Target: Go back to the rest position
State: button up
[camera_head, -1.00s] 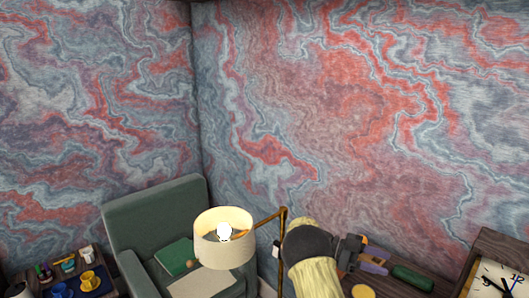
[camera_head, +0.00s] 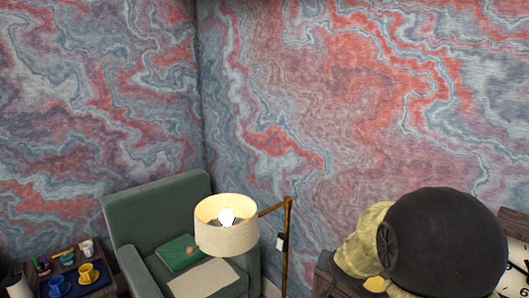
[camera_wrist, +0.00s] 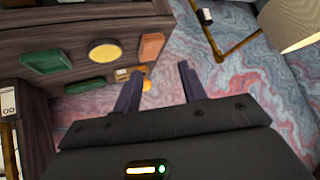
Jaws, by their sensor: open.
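My gripper (camera_wrist: 158,92) shows in the wrist view with its two dark fingers spread apart. Nothing is between the fingertips except a view of the wall and desk edge beyond. In the head view my arm, with a large dark round joint and a pale yellow cover, fills the lower right. It hides most of the desk there, and the gripper itself cannot be made out in that view.
The wooden desk (camera_wrist: 110,25) holds a green item (camera_wrist: 46,62), a yellow disc (camera_wrist: 105,50) and an orange item (camera_wrist: 151,46). A lit lamp (camera_head: 226,240) stands beside a green armchair (camera_head: 155,215).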

jog(key=s+a+f+n+g+y+b, duration=0.1)
jog(key=s+a+f+n+g, duration=0.1)
jog(key=s, duration=0.8)
jog(key=s+a+f+n+g+b, duration=0.1)
jog(key=s+a+f+n+g, duration=0.1)
jog(key=s, duration=0.8)
notch_tip(320, 180, down, 3)
jog(key=shift+s+f+n+g+y+b, duration=0.1)
jog(key=shift+s+n+g+y+b, duration=0.4)
jog(key=shift+g, duration=0.6)
jog(key=shift+w, duration=0.2)
jog(key=shift+c, duration=0.6)
